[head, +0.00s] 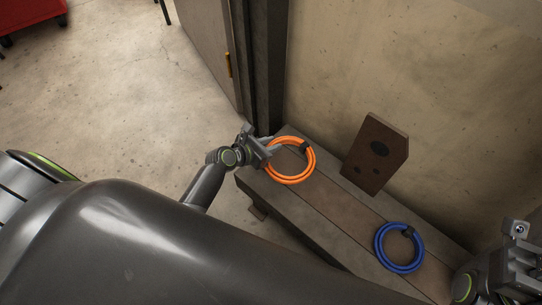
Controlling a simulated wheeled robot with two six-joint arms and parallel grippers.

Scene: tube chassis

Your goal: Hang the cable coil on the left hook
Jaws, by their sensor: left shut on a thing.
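An orange cable coil (312,170) with a dark strap is at the far left end of the bench. My left gripper (277,146) is shut on the orange coil at its upper left side. I cannot tell whether the coil touches the bench top. A blue cable coil (378,251), also with a dark strap, lies farther right on the bench.
The bench (343,226) runs along a beige wall (430,70). A dark door frame (262,60) stands just behind its left end. A red object (30,14) is at the far upper left. The concrete floor (130,100) on the left is mostly clear.

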